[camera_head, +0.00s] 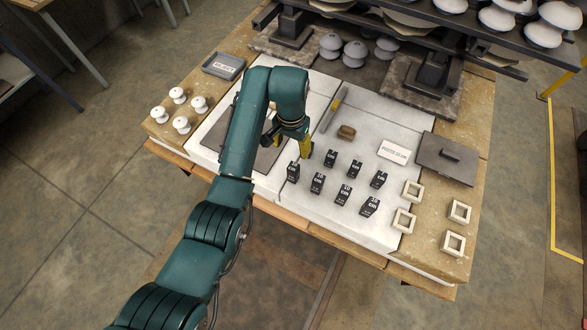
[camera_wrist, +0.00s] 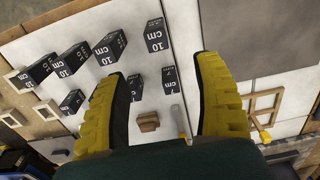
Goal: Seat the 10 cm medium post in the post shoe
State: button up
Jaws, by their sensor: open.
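Several black posts with white lettering stand in two rows on the white board, such as one at the front left (camera_head: 293,171) and one at the front right (camera_head: 370,206). In the wrist view the nearer row, including one post (camera_wrist: 110,47), reads "10 cm". Smaller print is unreadable, so I cannot tell which is medium. My gripper (camera_head: 288,143) is open and empty, left of the posts; its yellow fingers (camera_wrist: 162,70) frame the board in the wrist view. I cannot surely identify the post shoe; a wooden frame (camera_wrist: 262,105) shows right of the fingers.
A small brown block (camera_head: 346,132) and a grey-yellow bar (camera_head: 333,108) lie behind the posts. Beige square frames (camera_head: 413,191) and a dark lidded plate (camera_head: 447,158) are at right. White insulators (camera_head: 182,124) and a grey tray (camera_head: 223,66) are left. A shelf rack (camera_head: 430,40) stands behind.

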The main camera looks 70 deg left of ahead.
aim_at(292, 166)
notch_tip(292, 166, down, 10)
jog(key=shift+w+f+b, duration=0.1)
jog(key=shift+f+b, duration=0.15)
jog(key=shift+b, duration=0.6)
jog(key=f, duration=0.2)
jog(key=f+b, duration=0.1)
jog(key=f, duration=0.2)
jog(key=shift+w+d+f, duration=0.1)
jog(key=shift+d+f, duration=0.1)
jog(key=shift+f, duration=0.05)
jog(key=shift+c, duration=0.3)
grip_shut()
